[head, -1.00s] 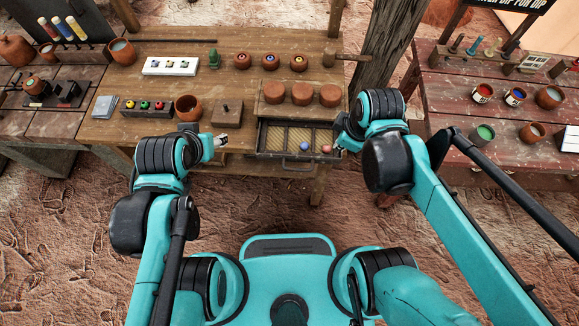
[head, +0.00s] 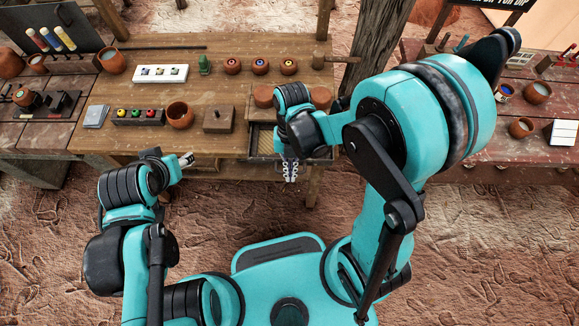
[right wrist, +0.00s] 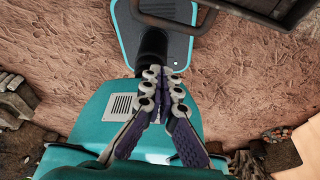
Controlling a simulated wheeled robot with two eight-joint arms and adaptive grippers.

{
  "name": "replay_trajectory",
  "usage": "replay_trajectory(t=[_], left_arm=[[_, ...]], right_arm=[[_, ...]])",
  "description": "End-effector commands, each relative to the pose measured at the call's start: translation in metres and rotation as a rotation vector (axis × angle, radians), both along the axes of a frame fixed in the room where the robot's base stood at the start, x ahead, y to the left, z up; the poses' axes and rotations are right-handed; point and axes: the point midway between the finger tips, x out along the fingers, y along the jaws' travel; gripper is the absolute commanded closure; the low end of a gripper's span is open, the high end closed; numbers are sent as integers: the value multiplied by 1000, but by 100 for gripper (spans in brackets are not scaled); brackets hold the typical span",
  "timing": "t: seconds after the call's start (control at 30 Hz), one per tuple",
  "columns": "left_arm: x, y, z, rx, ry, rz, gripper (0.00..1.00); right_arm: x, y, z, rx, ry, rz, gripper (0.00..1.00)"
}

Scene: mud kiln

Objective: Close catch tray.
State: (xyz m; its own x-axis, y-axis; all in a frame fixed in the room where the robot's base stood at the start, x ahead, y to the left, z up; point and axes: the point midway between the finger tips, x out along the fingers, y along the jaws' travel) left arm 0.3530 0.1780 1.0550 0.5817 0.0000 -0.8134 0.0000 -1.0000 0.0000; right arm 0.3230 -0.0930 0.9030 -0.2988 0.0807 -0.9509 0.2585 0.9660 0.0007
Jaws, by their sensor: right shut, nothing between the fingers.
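The catch tray (head: 262,143) is a dark-framed drawer with a patterned floor, pulled out from under the right end of the wooden table. My right forearm and wrist hide much of it in the head view. A dark edge (right wrist: 262,14), probably the tray, shows at the top right of the right wrist view. My right gripper (head: 290,172) is shut and empty, pointing down just in front of the tray's front edge. It also shows in the right wrist view (right wrist: 165,72). My left gripper (head: 187,160) is by the table's front edge, left of the tray; its jaws are too small to read.
The wooden table (head: 225,90) holds a clay pot (head: 180,114), a wooden block (head: 218,119) and a white tray of small pieces (head: 160,73). A reddish table (head: 470,150) stands at the right. The dirt floor in front is open.

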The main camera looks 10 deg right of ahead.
Motion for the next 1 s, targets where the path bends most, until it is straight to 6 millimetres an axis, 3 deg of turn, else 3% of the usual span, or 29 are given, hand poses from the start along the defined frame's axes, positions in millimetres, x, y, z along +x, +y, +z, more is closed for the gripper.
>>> replay_trajectory(t=[0.1, 0.3, 0.4, 0.6, 1.0], left_arm=[[0, 0, -16, 0, 0, 0, 52], [0, 0, -32, 0, 0, 0, 52], [0, 0, -30, 0, 0, 0, 52], [0, 0, -32, 0, 0, 0, 52], [0, 0, -32, 0, 0, 0, 52]], right_arm=[[-8, 2, -31, 0, -1, 0, 100], [-17, 5, -66, 0, -2, -2, 100], [1, 0, -58, -1, -1, -4, 100], [17, -5, -54, -1, -1, -4, 100], [20, -5, -53, -1, -2, -3, 100]])
